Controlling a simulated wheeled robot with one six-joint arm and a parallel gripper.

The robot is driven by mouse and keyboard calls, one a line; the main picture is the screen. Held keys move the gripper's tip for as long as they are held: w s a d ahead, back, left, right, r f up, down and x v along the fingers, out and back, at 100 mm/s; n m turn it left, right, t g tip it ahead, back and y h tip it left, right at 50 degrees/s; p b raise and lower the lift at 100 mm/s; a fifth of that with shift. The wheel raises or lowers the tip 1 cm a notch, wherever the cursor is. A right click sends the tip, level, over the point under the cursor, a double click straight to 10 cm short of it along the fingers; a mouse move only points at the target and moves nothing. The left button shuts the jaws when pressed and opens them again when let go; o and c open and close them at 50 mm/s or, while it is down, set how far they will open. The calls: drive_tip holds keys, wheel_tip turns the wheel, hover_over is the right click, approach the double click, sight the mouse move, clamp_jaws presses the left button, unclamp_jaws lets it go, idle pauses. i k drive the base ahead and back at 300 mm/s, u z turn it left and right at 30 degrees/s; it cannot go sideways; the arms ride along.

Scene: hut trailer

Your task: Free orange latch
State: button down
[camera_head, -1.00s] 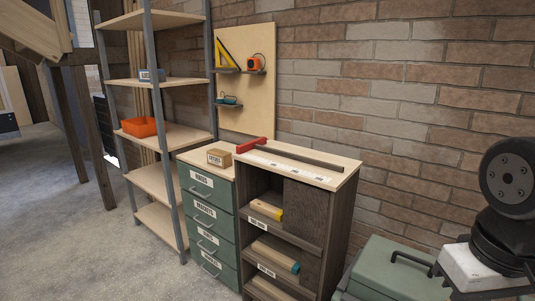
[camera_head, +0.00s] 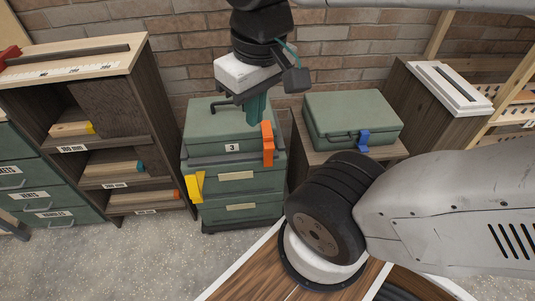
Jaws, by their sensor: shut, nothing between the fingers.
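The orange latch (camera_head: 268,143) stands upright on the front right of a green toolbox stack (camera_head: 235,186) marked 3. It reaches across the seam below the top section. A yellow latch (camera_head: 194,187) sits lower, at the stack's left front corner, and tilts outward. My gripper (camera_head: 256,119) points down over the right part of the top box, with its dark green fingers just left of the orange latch's upper end. The fingers look shut and empty. I cannot tell whether they touch the latch or the lid.
A green case (camera_head: 350,112) with a blue latch (camera_head: 363,141) lies on a wooden stand to the right. A dark shelf unit (camera_head: 165,120) stands left of the stack. My arm covers the lower right. Grey floor (camera_head: 130,255) shows free at the front left.

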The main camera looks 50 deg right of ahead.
sight(269, 147)
drive_tip(key=k, duration=0.55)
drive_tip(key=z, duration=0.7)
drive_tip(key=i, duration=0.95)
drive_tip(key=u, duration=0.55)
